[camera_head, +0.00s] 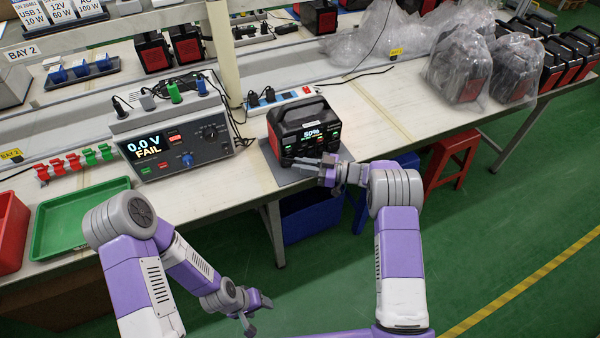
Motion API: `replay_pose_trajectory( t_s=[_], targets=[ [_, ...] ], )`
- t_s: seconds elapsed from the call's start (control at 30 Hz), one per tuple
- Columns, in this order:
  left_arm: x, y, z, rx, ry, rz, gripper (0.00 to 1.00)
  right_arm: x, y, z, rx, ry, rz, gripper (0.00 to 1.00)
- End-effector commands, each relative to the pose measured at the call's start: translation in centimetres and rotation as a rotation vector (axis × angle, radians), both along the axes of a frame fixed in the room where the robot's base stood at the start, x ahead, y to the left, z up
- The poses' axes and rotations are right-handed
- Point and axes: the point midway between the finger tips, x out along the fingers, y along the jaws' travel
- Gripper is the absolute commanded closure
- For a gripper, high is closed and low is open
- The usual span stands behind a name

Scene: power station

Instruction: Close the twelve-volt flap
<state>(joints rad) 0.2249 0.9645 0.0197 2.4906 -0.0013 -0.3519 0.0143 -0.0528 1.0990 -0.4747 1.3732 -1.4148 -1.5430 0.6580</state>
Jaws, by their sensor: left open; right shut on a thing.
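A black and red power station (291,122) stands on a grey mat (286,174) near the table's front edge. Its front screen reads 50%. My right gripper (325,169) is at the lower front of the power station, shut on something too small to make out. The twelve-volt flap cannot be made out; the gripper covers part of the front face. My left gripper (257,312) is open and empty, low in front of the table, well apart from the power station.
A tester (172,148) reading 0.0 V FAIL stands left of the power station, with cables behind. A green tray (75,222) and a red bin (10,232) are at the left. Bagged units (462,65) stand at the right. A red stool (452,160) stands below the table.

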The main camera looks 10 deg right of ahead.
Motion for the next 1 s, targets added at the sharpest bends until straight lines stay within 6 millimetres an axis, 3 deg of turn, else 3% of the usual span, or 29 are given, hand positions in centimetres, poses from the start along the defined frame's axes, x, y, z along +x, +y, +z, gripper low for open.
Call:
replay_pose_trajectory(
  t_s=[0.4, 1.0],
  targets=[
    [0.0, 0.0, -2.2, 0.0, 0.0, 0.0, 0.41, 0.9, -0.2, -0.3, 0.0, 0.001, 0.169, 1.0],
    [0.0, 0.0, -2.5, 0.0, 0.0, 0.0, 0.41, 1.0, -0.2, -0.2, 0.001, 0.006, 0.209, 1.0]
  ],
)
